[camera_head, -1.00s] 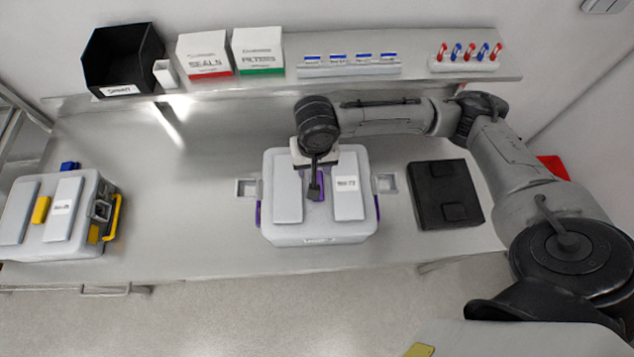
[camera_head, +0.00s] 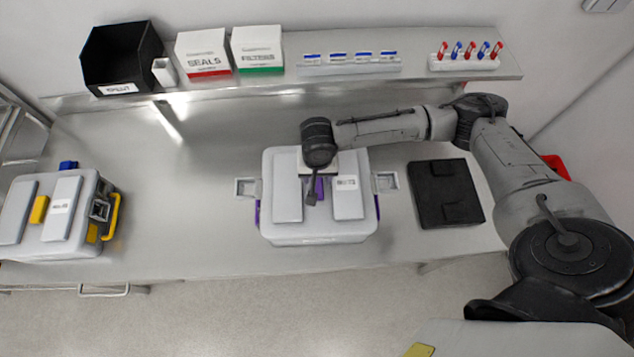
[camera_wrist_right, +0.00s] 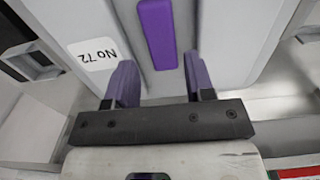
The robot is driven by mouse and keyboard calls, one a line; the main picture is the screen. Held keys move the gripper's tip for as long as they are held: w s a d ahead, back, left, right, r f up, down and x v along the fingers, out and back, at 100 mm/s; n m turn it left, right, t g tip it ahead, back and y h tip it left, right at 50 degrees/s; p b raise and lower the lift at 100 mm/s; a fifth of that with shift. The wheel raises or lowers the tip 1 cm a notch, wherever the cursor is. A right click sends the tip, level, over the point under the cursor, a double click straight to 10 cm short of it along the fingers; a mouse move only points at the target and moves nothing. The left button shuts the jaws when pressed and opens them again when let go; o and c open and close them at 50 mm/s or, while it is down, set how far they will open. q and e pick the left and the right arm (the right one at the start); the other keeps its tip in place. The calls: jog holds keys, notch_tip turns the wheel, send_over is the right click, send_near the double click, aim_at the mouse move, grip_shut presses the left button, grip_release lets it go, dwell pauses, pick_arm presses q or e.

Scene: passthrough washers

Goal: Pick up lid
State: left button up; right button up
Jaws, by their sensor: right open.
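The lid (camera_head: 288,190) is the pale grey top of the box in the middle of the bench, with two raised panels, a No 72 label and a purple handle (camera_head: 319,188) between the panels. In the right wrist view the purple handle (camera_wrist_right: 157,32) runs along the middle of the lid (camera_wrist_right: 232,42). My right gripper (camera_wrist_right: 158,75) is open, its two purple-grey fingers spread to either side of the handle's line, with nothing between the tips. My left gripper is not seen.
A second box with yellow handles (camera_head: 50,215) stands at the left. A back shelf holds a black bin (camera_head: 122,60) and SEALS and FILTERS boxes (camera_head: 257,50).

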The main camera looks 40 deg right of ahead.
aim_at(317, 183)
jog(key=shift+a+f, duration=0.1)
jog(key=shift+f, duration=2.15)
jog(key=shift+r, duration=0.15)
grip_shut()
